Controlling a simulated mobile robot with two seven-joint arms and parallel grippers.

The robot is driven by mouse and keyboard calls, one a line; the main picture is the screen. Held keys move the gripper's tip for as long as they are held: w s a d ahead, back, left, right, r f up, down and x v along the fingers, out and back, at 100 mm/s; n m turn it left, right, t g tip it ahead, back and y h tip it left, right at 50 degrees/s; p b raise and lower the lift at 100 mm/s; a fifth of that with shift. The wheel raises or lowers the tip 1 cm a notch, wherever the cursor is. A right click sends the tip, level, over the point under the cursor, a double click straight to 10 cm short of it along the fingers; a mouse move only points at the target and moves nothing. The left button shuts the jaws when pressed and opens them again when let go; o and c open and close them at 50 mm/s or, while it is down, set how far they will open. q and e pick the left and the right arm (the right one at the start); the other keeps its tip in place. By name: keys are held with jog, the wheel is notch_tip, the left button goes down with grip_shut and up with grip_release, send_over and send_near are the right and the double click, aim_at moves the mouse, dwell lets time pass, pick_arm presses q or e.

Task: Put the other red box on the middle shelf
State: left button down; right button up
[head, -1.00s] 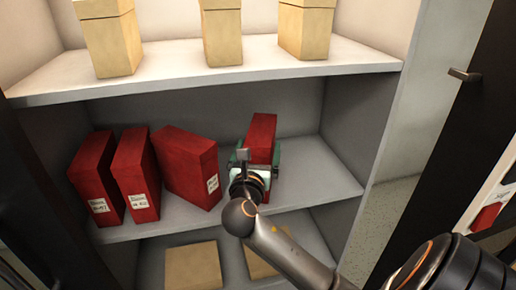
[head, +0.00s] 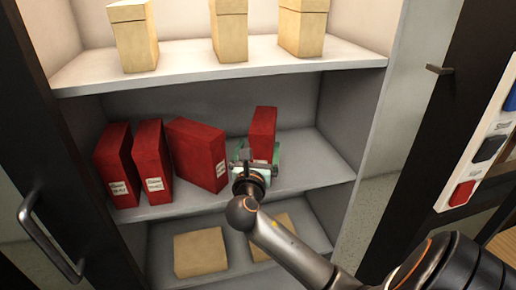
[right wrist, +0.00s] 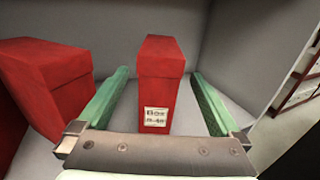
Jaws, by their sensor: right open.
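A red box (head: 263,128) stands upright on the middle shelf (head: 310,172), at the right end of a row. My right gripper (head: 255,160) is in front of it. In the right wrist view the same red box (right wrist: 160,85) with a white label stands between the two green fingers of my open right gripper (right wrist: 158,95), with gaps on both sides. Three more red boxes stand to its left: one at the far left (head: 117,165), one beside it (head: 152,162), and a turned, slightly tilted one (head: 197,153). My left gripper is out of view.
Several tan boxes (head: 229,30) stand on the shelf above. Tan boxes (head: 201,253) also lie on the shelf below. Cabinet doors stand open on both sides, the left one with a bar handle (head: 50,235). The middle shelf is free right of the red box.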

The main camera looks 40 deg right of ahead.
jog(key=shift+a+f, duration=0.2)
jog(key=s+a+f+m+y, duration=0.4)
jog(key=a+f, duration=0.3)
jog(key=f, duration=0.5)
jog(key=s+a+f+m+y, duration=0.2)
jog(key=a+f+m+y, duration=0.35)
jog(key=f, duration=0.65)
jog(key=s+a+f+m+g+y, duration=0.2)
jog(key=s+a+f+m+y, duration=0.4)
jog(key=s+a+f+m, duration=0.3)
jog(key=s+a+m, duration=0.3)
jog(key=s+m, duration=0.2)
jog(key=shift+s+y, duration=0.35)
jog(key=shift+s, duration=0.05)
jog(key=shift+m, duration=0.25)
